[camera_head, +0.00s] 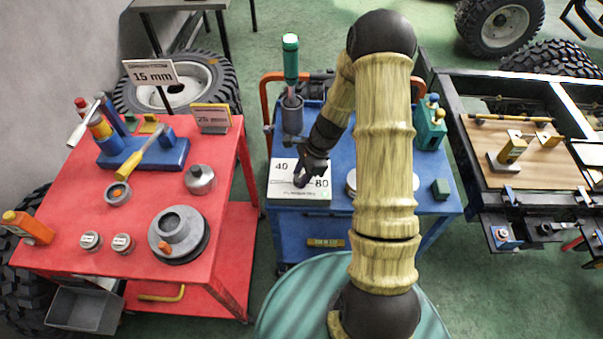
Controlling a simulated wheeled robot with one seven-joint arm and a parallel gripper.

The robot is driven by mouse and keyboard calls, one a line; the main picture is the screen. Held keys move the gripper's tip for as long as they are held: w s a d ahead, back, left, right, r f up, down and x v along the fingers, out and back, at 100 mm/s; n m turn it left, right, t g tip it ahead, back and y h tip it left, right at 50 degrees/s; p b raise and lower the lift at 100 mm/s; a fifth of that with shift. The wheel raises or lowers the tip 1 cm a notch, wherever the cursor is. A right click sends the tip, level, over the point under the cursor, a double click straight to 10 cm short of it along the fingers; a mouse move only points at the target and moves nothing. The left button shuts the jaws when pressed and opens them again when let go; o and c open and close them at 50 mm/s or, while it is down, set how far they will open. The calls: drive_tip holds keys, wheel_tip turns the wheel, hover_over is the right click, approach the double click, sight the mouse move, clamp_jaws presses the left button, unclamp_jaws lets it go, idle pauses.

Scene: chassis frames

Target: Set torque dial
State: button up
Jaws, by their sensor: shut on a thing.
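The torque dial panel (284,187) is a white plate on the blue cart, with the marks "40" at its upper left and "80" at its right. My gripper (301,180) is over the panel's right half, between the two marks. It points down and is shut on the dial's knob, which is mostly hidden under the dark fingers. The exact direction of the knob's pointer cannot be made out. A small greenish spot shows near the panel's lower right corner. The lettering along the lower edge is too small to read.
My arm crosses the blue cart (340,222) and hides part of a round silver item (351,183). A green-handled tool (290,60) stands upright behind the panel. A red table (150,215) with tools is left; a wooden-topped bench (520,170) is right.

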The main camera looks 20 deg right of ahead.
drive_tip(key=n, duration=0.2)
drive_tip(key=n+g+p, duration=0.1)
drive_tip(key=shift+w+r+n+g, duration=0.1)
drive_tip(key=shift+w+n+g, duration=0.05)
drive_tip(key=shift+n+g, duration=0.2)
drive_tip(key=n, duration=0.3)
drive_tip(key=shift+a+g+h+p, duration=0.1)
drive_tip(key=shift+g+h+p, duration=0.25)
drive_tip(key=shift+h+p, duration=0.05)
drive_tip(key=n+g, duration=0.1)
drive_tip(key=n, duration=0.2)
drive_tip(key=shift+w+n+h, duration=0.15)
drive_tip(key=shift+n+h, duration=0.1)
drive_tip(key=shift+h, duration=0.15)
drive_tip(key=n+h, duration=0.1)
drive_tip(key=n, duration=0.2)
drive_tip(key=shift+a+n+g, duration=0.15)
drive_tip(key=shift+n+g, duration=0.15)
drive_tip(key=shift+g, duration=0.1)
drive_tip(key=n+h, duration=0.2)
drive_tip(key=n, duration=0.2)
drive_tip(key=shift+w+a+n, duration=0.1)
drive_tip(key=shift+n, duration=0.2)
drive_tip(key=n+h, duration=0.1)
drive_tip(key=n, duration=0.3)
drive_tip(key=shift+a+n+h, duration=0.1)
drive_tip(key=shift+n+h, duration=0.3)
drive_tip(key=o, duration=1)
